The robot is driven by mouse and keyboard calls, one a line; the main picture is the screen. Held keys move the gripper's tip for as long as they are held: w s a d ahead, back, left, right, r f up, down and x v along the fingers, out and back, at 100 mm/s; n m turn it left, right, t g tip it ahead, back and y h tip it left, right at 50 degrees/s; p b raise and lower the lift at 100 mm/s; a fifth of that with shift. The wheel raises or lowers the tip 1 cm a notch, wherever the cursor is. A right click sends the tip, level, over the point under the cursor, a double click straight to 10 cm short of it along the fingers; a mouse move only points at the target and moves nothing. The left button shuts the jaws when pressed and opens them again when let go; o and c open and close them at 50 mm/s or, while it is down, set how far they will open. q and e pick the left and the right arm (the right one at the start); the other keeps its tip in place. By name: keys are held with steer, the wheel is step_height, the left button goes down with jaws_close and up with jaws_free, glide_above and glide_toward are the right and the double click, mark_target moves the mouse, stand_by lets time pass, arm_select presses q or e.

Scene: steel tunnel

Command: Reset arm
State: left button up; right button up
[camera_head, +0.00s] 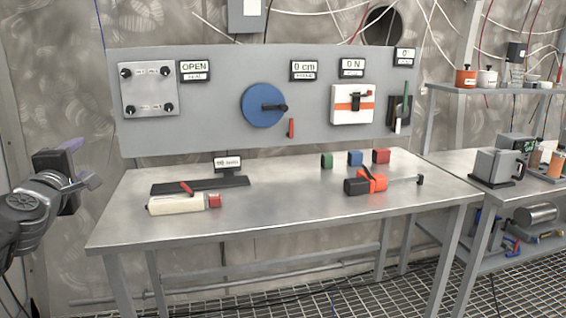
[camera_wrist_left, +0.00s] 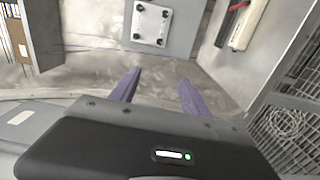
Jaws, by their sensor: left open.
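My left gripper (camera_head: 78,165) is at the left edge of the head view, left of the table and apart from it. In the left wrist view its two purple fingers (camera_wrist_left: 157,92) are spread with nothing between them, so it is open and empty. My right arm and gripper do not show in either view.
A steel table (camera_head: 290,200) holds a white and red tool (camera_head: 175,203), an orange and black clamp (camera_head: 370,181), a black scale (camera_head: 200,185) and small red, blue and green blocks (camera_head: 355,158). A grey panel (camera_head: 220,105) stands behind. A side bench (camera_head: 450,160) is at right.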

arm_select(q)
steer(key=w+d+f+m+g+h, duration=0.15)
steer(key=d+f+m, duration=0.4)
steer(key=f, duration=0.85)
steer(key=d+f+m+g+h, duration=0.3)
steer(key=d+f, duration=0.4)
steer(key=f, duration=0.7)
steer(key=w+d+f+m+g+h, duration=0.15)
steer(key=d+f+m, duration=0.4)
steer(key=f, duration=0.85)
steer(key=s+d+f+m+g+h, duration=0.1)
steer(key=s+d+f+m+g, duration=0.15)
steer(key=s+d+f, duration=0.6)
steer(key=s+d+f+m+g+h, duration=0.2)
steer(key=s+d+f+g, duration=0.3)
steer(key=s+f, duration=0.65)
steer(key=s+d+f+m+g, duration=0.1)
steer(key=s+d+f, duration=0.3)
steer(key=s, duration=0.2)
steer(key=s+d+f+g, duration=0.2)
steer(key=s+d+f, duration=0.1)
steer(key=s+f, duration=0.15)
step_height(320, 180, up, 14)
steer(key=s+h+p, duration=0.1)
steer(key=p, duration=1.3)
steer(key=shift+s+d+r, duration=0.15)
steer(key=shift+s+r, duration=0.05)
steer(key=shift+s, duration=0.1)
